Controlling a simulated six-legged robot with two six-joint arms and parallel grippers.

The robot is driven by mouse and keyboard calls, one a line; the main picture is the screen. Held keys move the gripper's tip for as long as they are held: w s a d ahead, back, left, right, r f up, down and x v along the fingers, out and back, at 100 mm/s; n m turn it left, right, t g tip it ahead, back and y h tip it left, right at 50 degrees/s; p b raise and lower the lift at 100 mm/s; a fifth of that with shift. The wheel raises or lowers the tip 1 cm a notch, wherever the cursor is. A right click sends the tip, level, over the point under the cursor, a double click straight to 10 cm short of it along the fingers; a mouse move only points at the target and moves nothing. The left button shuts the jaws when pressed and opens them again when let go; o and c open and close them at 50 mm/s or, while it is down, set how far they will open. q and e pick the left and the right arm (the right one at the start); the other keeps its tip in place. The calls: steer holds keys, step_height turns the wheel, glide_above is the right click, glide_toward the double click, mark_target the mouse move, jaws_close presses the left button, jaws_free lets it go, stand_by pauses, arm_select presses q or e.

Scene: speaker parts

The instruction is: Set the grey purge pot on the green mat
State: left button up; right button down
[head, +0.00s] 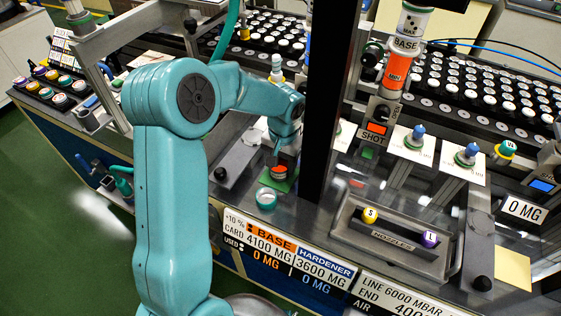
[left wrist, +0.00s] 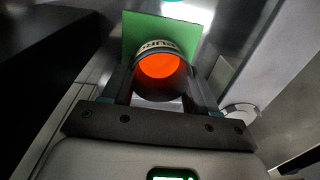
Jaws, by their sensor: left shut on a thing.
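The grey purge pot (left wrist: 160,75) has an orange inside and a pale lettered band at its rim. It is between the two fingers of my left gripper (left wrist: 160,88), which is shut on it. In the head view the pot (head: 279,171) shows small, with my left gripper (head: 282,160) just above it. The green mat (head: 277,184) lies around and under the pot in that view. In the left wrist view the mat (left wrist: 143,32) shows behind the pot. I cannot tell whether the pot touches the mat. My right gripper is not in view.
A teal-rimmed cup (head: 266,198) stands just in front of the mat. A dark post (head: 332,100) rises close to its right. A nozzle tray (head: 400,238) with a yellow and a purple nozzle lies at right. Racks of white-capped parts (head: 262,40) stand behind.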

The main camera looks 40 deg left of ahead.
arm_select(q)
steer(key=shift+f+b, duration=0.35)
steer(key=o, duration=1.1)
steer(key=r, duration=1.1)
steer(key=d+r, duration=0.1)
steer(key=r, duration=0.4)
steer(key=shift+w+r, duration=0.15)
steer(key=shift+r, duration=0.05)
